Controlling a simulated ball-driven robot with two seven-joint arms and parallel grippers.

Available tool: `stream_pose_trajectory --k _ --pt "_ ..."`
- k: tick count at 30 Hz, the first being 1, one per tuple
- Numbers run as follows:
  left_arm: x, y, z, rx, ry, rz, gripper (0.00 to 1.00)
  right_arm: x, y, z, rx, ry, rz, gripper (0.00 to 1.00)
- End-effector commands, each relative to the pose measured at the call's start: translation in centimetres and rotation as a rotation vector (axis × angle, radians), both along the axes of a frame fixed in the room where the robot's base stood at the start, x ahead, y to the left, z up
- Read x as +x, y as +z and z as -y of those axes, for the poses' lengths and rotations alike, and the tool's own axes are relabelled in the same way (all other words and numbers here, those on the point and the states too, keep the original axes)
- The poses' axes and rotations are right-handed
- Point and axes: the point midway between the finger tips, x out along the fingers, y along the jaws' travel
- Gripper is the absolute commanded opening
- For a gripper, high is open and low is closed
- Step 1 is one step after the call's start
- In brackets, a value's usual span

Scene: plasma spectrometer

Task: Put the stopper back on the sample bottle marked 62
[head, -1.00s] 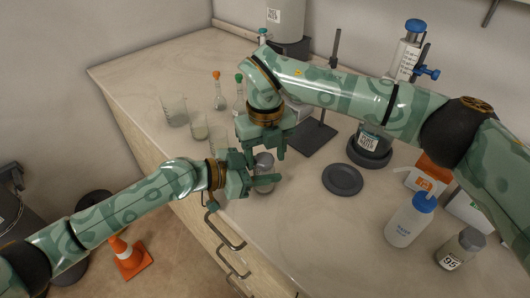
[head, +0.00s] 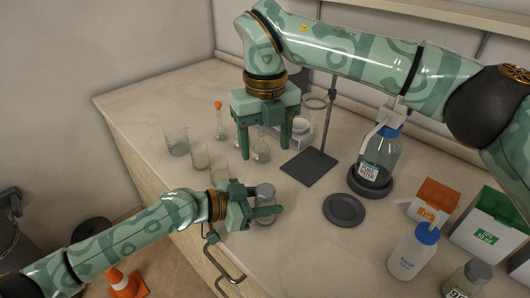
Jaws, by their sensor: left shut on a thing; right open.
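My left gripper (head: 266,200), at the front left edge of the counter, is shut on a small bottle (head: 265,190) with a round grey top that looks like a stopper seated on it. Its label is hidden, so I cannot read a number. My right gripper (head: 264,150) is open and points down, above and behind that bottle. Nothing shows held between its fingers; a small clear flask (head: 261,151) appears behind them. A similar grey-topped bottle (head: 468,280) stands at the lower right, its label cut off by the frame edge.
Several beakers (head: 176,140) and an orange-stoppered flask (head: 218,122) stand at the left. A dark stand base (head: 309,167), a round dark plate (head: 344,210), a blue-capped wash bottle (head: 410,255) and boxes (head: 490,225) lie to the right. Counter between plate and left gripper is clear.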

Motion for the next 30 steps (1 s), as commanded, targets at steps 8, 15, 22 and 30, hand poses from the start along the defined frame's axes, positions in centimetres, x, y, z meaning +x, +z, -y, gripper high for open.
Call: stream_pose_trajectory --k 8,15,22,30 --pt "0.0 -0.1 -0.1 0.001 0.001 0.0 0.46 0.0 0.0 0.0 0.0 0.0 0.0 0.62" --pt "0.0 0.0 -0.1 0.001 0.001 0.0 0.68 0.0 0.0 0.0 0.0 -0.001 0.0 0.62" --pt "-0.1 0.1 -0.7 0.001 0.002 0.0 0.68 0.0 0.0 0.0 0.0 -0.001 0.0 0.62" --pt "-2.1 1.5 -5.3 0.004 0.003 -0.001 0.68 0.1 -0.3 0.0 -0.001 -0.001 -0.002 0.62"
